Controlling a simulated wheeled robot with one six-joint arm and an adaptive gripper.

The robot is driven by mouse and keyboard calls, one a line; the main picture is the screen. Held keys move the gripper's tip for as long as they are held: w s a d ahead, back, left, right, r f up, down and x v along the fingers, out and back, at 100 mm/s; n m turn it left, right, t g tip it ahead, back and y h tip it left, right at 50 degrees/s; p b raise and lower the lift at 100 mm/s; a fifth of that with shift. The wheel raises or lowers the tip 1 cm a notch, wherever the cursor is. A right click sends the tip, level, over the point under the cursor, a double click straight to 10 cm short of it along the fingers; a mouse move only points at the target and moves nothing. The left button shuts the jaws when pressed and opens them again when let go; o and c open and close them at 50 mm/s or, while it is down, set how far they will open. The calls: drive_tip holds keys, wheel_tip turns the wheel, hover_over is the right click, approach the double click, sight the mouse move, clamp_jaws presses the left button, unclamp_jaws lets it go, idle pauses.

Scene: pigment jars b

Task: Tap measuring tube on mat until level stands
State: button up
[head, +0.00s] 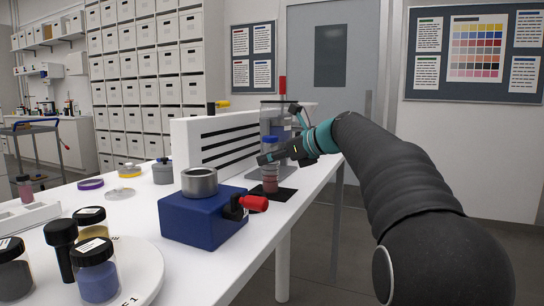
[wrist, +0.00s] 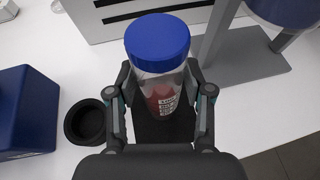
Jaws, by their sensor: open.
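The measuring tube (head: 270,183) is clear with a blue cap, red powder in its lower part and a white printed label. It stands upright on the black mat (head: 286,194). In the wrist view the tube (wrist: 158,72) is between the two fingers of my gripper (wrist: 161,100), which are open around it. The mat (wrist: 150,130) shows dark beneath it. In the head view my gripper (head: 272,157) reaches in from the right at the tube's upper part. I cannot tell whether the powder's top is flat.
A blue box (head: 203,216) with a metal cup and red handle stands left of the mat. A white slotted panel (head: 213,143) is behind. A grey stand (wrist: 245,65) is close at the tube's right. Jars stand on a round white tray (head: 140,275) at front left.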

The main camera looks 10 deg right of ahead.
drive_tip(key=shift+f, duration=0.25)
clamp_jaws()
drive_tip(key=shift+r, duration=0.65)
unclamp_jaws()
